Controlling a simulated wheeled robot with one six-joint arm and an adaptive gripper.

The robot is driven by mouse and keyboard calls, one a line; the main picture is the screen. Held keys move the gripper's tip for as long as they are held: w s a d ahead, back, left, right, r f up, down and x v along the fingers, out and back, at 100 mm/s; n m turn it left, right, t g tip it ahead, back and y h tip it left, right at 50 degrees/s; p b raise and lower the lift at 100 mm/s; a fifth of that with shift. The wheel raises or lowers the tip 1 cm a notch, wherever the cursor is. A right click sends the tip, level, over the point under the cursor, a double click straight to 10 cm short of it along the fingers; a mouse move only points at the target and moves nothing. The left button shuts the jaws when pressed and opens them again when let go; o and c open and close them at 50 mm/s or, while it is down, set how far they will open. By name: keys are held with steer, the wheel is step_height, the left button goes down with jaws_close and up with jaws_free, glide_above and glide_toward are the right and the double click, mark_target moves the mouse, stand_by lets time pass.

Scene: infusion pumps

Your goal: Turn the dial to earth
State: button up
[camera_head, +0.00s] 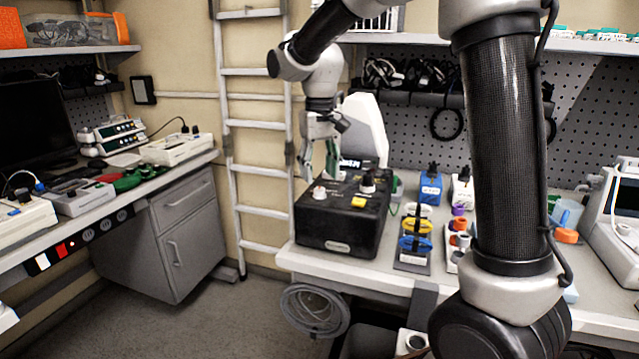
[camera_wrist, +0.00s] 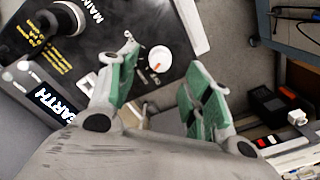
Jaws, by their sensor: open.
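A black tester box (camera_head: 335,238) stands at the left end of the bench. On its top, a small white dial (camera_head: 319,192) sits at the left and a larger black knob (camera_head: 368,181) at the back right. In the wrist view the white dial (camera_wrist: 160,58) carries an orange mark and shows just beyond the fingertips, between their lines. The black knob (camera_wrist: 62,20) is at upper left, near the word MAIN. The EARTH label (camera_wrist: 56,105) is at left. My gripper (camera_wrist: 158,82), with green pads, is open and empty above the box; it also shows in the head view (camera_head: 331,165).
A yellow button (camera_head: 358,202) is on the box. A blue box (camera_head: 430,188) and a rack of coloured clips (camera_head: 413,243) stand to the right. A white ladder (camera_head: 262,170) leans behind at left. A side bench (camera_head: 110,190) holds other devices.

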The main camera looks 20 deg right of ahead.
mark_target(320, 189)
step_height(320, 189, up, 8)
steer(key=shift+f, duration=0.2)
